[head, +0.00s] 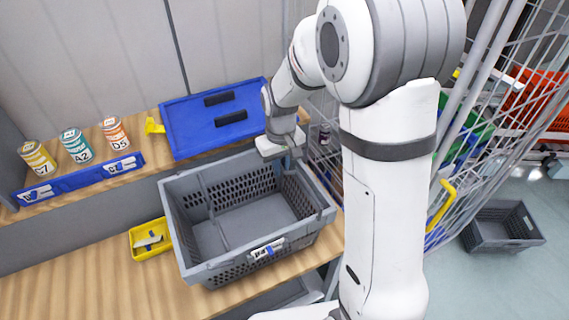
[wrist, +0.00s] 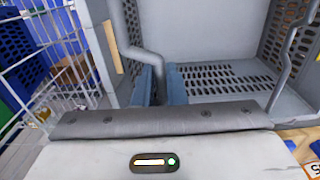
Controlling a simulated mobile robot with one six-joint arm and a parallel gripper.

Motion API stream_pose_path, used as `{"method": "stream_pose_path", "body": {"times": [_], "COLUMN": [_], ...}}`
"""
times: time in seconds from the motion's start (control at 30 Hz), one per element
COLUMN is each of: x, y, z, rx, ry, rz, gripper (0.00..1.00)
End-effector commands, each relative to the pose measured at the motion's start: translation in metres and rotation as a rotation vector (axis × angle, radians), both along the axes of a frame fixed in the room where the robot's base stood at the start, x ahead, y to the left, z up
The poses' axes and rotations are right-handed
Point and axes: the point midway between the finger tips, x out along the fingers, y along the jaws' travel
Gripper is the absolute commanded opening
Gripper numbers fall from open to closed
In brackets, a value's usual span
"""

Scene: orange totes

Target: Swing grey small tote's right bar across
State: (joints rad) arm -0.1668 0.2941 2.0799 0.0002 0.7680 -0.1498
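The grey small tote (head: 190,190) stands on the wooden bench, open at the top, and its inside looks empty. My gripper (head: 287,160) is at the tote's far right part, pointing down by the rim. In the wrist view the blue fingers of my gripper (wrist: 160,86) sit on both sides of the tote's bent right bar (wrist: 131,40) and look closed on it. In the head view this bar is mostly hidden by my arm. The left bar (head: 211,217) runs across the tote's left part; it also shows in the wrist view (wrist: 287,55).
A wire cage (head: 480,95) stands close on the right. Cans (head: 77,146) stand on a shelf at left. A small yellow bin (head: 150,240) sits left of the tote. A dark crate (head: 500,226) is on the floor.

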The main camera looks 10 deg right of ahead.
Motion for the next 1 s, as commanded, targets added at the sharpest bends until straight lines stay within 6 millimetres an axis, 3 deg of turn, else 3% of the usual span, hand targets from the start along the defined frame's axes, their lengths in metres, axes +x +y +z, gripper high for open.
{"method": "stream_pose_path", "body": {"times": [1.0], "x": [-0.006], "y": [0.018], "z": [-0.024], "rx": [-0.001], "ry": [0.001], "rz": [0.001], "gripper": [0.07]}}
